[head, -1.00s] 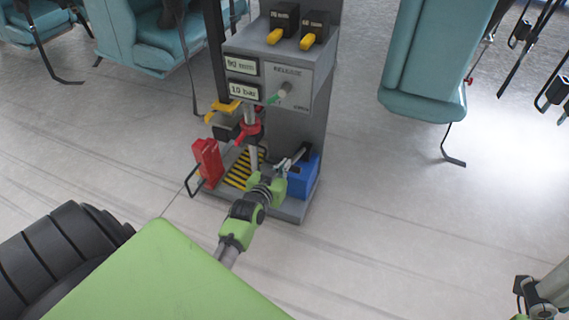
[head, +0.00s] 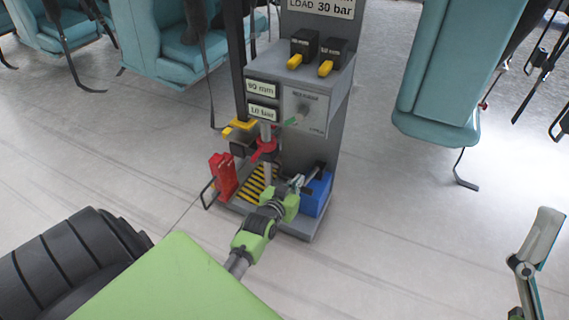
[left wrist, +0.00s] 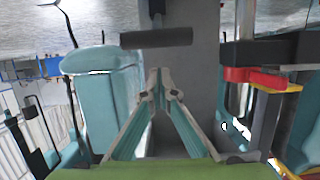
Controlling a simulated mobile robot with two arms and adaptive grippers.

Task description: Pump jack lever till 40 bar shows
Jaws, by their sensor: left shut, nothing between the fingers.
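The grey jack stand (head: 322,140) is in the middle of the head view. Its lower display (head: 263,112) appears to read 10 bar, and the upper one (head: 262,88) 90 mm. A blue pump block (head: 316,196) sits on its base, with a dark lever (head: 314,172) above it. My left gripper (head: 297,183) is shut and empty beside the lever, close to the block; contact is unclear. In the left wrist view, its fingers (left wrist: 162,84) point at a dark horizontal bar (left wrist: 156,39), probably the lever's grip. Part of my right gripper (head: 538,250) shows at the right edge.
A red block (head: 222,175) and a yellow-black striped plate (head: 257,182) are left of the pump. A green-tipped release knob (head: 296,119) is on the panel. Teal seats (head: 435,80) stand on both sides. The floor right of the stand is clear.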

